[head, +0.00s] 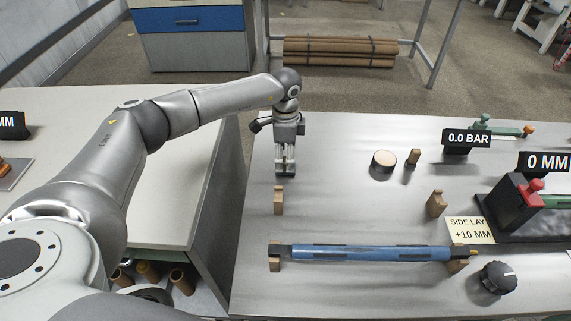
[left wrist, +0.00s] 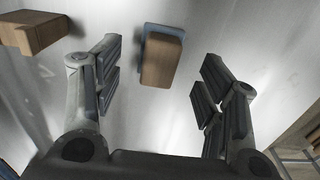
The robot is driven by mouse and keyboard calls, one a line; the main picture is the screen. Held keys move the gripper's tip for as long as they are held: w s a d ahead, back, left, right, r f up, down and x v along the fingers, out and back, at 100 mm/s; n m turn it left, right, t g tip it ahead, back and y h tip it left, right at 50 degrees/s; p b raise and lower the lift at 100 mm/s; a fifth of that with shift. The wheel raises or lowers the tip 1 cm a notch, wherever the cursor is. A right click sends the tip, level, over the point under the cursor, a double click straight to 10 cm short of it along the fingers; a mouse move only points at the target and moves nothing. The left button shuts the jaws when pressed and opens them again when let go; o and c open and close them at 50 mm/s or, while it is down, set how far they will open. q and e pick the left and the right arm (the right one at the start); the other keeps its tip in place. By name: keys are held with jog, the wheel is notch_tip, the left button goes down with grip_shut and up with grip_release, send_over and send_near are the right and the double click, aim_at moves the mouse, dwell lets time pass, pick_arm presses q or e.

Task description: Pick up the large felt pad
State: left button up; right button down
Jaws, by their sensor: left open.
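My left gripper (head: 285,172) points down over the steel bench in the head view, near its left edge. In the left wrist view its two fingers (left wrist: 164,97) are spread apart with nothing between them. A wooden block with a blue layer under it (left wrist: 162,57), which looks like the felt pad, lies on the bench just ahead of the fingertips, roughly centred between them. I cannot make this pad out in the head view, where the gripper may hide it. My right gripper does not show.
A wooden support block (head: 278,201) stands close to the gripper. A blue roller (head: 370,253) lies on supports at the front. A round dark-sided disc (head: 383,161) and a small wooden piece (head: 413,157) sit further right. A black knob (head: 497,278) stands front right.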

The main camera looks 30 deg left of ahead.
pick_arm(q)
jog(key=shift+f, duration=1.5)
jog(key=c, duration=1.1)
jog(key=shift+r, duration=0.15)
jog(key=shift+r, duration=0.3)
jog(key=shift+c, duration=1.2)
notch_tip(320, 180, up, 2)
jog(key=shift+r, duration=0.1)
grip_shut()
jog(key=s+d+r+b, duration=0.1)
jog(key=s+d+r, duration=0.7)
jog(key=d+r, duration=0.2)
jog(key=shift+s+d+b, duration=0.35)
jog(key=shift+s+d, duration=0.05)
jog(key=shift+d, duration=0.05)
